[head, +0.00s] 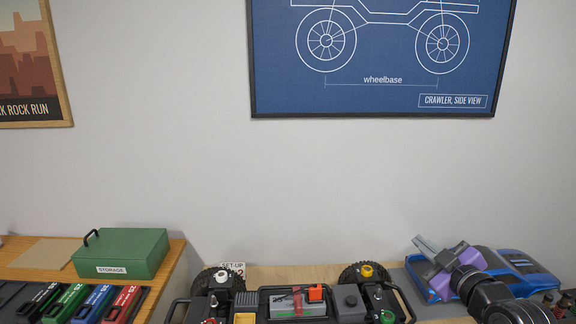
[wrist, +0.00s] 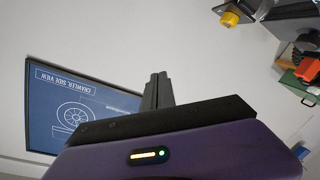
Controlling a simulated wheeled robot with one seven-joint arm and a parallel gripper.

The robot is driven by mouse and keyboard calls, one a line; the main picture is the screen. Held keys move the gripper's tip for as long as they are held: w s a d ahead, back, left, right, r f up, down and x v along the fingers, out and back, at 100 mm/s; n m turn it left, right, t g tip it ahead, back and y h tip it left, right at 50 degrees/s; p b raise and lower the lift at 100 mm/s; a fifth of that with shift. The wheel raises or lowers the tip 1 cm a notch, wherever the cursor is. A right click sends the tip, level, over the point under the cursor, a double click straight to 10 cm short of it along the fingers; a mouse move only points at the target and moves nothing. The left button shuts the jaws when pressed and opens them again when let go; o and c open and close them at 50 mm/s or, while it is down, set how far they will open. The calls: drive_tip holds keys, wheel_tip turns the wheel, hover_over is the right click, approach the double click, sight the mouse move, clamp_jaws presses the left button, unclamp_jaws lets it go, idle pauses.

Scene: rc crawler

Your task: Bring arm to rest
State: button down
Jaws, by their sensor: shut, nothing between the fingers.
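My gripper (head: 424,244) is at the lower right of the head view, raised at an angle over the blue car body shell (head: 527,266). It has grey fingers and a purple housing, and my black arm comes in from the lower right. In the wrist view the fingers (wrist: 157,90) are together with nothing between them, pointing toward the wall. My gripper is to the right of the crawler chassis (head: 339,301), apart from it. The gripper hides part of the blue body shell.
A green storage box (head: 122,253) and several coloured packs (head: 65,303) are on the left wooden surface. A blue crawler poster (head: 382,97) hangs on the wall.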

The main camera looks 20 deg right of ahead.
drive_tip(key=s+a+f+m+t+h, duration=0.1)
drive_tip(key=s+a+m+t+h, duration=0.3)
drive_tip(key=s+a+m, duration=0.85)
drive_tip(key=s+a+f+n+g+y, duration=0.2)
drive_tip(key=s+a+f, duration=0.2)
drive_tip(key=s, duration=0.6)
drive_tip(key=s+a+f+n+g+y+b, duration=0.1)
drive_tip(key=s+a+f, duration=0.3)
drive_tip(key=s, duration=0.6)
drive_tip(key=s+a+f+n+g+y+b, duration=0.1)
drive_tip(key=s+a+f+n+g+y, duration=0.1)
drive_tip(key=s, duration=0.8)
wheel_tip(320, 180, down, 3)
drive_tip(key=a+n+y, duration=0.1)
drive_tip(key=a, duration=0.1)
drive_tip(key=shift+s+a+f+g, duration=0.2)
drive_tip(key=shift+s+a+g, duration=0.1)
drive_tip(key=shift+s+a, duration=0.1)
